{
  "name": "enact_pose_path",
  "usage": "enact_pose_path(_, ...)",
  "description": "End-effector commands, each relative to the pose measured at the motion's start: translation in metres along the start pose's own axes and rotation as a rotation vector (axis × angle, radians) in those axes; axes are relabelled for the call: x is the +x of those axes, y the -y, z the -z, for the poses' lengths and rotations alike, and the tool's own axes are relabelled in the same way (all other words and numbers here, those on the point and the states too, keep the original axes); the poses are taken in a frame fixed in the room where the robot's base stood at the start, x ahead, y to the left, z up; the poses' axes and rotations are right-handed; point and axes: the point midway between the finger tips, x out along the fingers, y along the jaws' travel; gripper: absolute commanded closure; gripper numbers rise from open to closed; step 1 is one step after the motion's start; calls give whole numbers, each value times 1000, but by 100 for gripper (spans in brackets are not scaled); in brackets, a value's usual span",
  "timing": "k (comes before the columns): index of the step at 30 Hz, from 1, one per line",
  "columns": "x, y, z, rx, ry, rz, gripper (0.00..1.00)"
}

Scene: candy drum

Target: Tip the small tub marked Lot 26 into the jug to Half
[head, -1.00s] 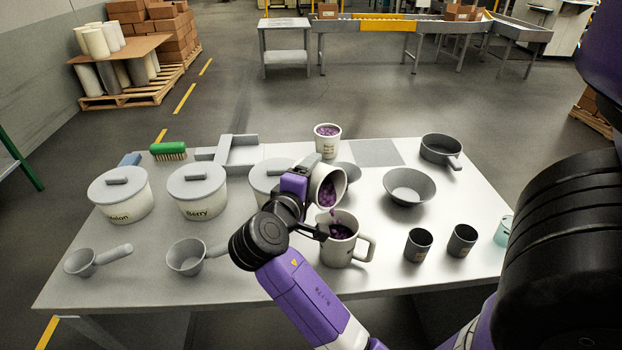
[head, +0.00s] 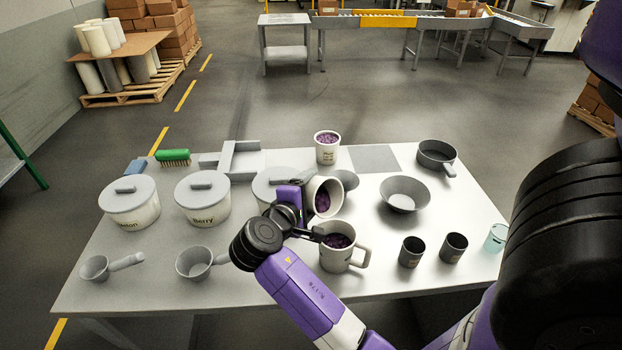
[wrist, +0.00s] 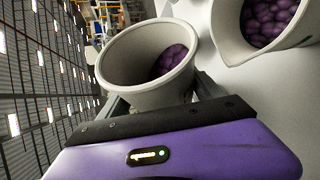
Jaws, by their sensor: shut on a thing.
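My gripper (wrist: 155,107) is shut on a small white tub (head: 326,194), which is tilted with its mouth toward the jug and holds purple candies. In the wrist view the held tub (wrist: 115,72) shows some candies low inside. Its label is not readable. The jug (head: 337,258) stands on the table just below and in front of the tub, handle to the right, with purple candies inside. The jug also shows in the wrist view (wrist: 230,40). Its marks are hidden. No candies are seen falling between tub and jug.
Another white tub (head: 327,155) full of purple candies stands behind. Lidded tubs (head: 203,208) and scoops (head: 193,264) are at left. A grey bowl (head: 403,196), a pan (head: 435,155) and dark cups (head: 411,254) are at right. A green brush (head: 173,155) lies at the back left.

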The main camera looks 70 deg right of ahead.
Motion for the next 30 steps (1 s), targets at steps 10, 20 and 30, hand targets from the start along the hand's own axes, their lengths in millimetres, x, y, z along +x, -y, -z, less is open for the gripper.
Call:
enact_pose_path(10, 0, -4, 3, -201, 52, 98, 89)
enact_pose_path(20, 5, 8, 6, -366, 93, 178, 89)
enact_pose_path(30, 3, 11, 2, -521, 133, 254, 89)
